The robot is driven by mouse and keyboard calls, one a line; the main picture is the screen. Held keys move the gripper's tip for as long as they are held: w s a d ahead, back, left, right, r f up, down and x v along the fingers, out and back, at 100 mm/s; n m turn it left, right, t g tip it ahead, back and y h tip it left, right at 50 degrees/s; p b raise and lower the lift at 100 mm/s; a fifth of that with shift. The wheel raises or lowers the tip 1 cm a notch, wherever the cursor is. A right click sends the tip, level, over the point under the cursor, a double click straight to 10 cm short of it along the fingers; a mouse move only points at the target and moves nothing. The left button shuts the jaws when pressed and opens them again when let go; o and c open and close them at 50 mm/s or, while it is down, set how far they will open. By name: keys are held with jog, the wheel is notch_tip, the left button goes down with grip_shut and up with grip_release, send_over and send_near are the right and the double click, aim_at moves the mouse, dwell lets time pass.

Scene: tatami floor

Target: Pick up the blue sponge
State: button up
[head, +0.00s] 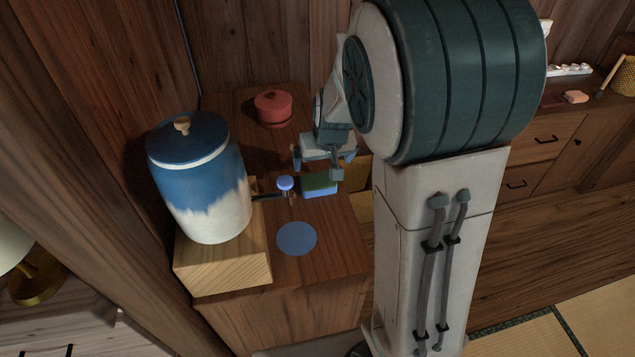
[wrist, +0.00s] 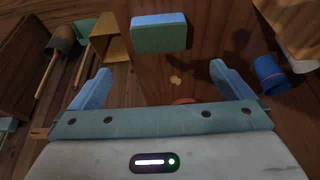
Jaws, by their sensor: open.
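The blue sponge (head: 319,188) is a small block with a green layer on top and blue sides. It lies on the wooden cabinet top, near its right edge. In the wrist view the sponge (wrist: 159,36) shows at the top middle, beyond the fingertips and between their lines. My gripper (head: 317,165) is above the cabinet top, just behind the sponge in the head view. In the wrist view my gripper (wrist: 160,72) has its two blue fingers wide apart, with nothing between them. The sponge is apart from both fingers.
A small blue-topped item (head: 286,184) stands close left of the sponge. A large blue and white jar (head: 205,185) stands on a wooden block (head: 220,262) at left. A red lidded pot (head: 273,107) is behind. A flat blue disc (head: 296,238) lies in front.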

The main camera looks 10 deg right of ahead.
aim_at(318, 180)
jog(key=b+x, duration=0.3)
jog(key=x, duration=1)
jog(key=shift+w+f, duration=0.25)
jog(key=c, duration=0.9)
jog(key=shift+o, duration=0.2)
jog(key=shift+r, duration=0.1)
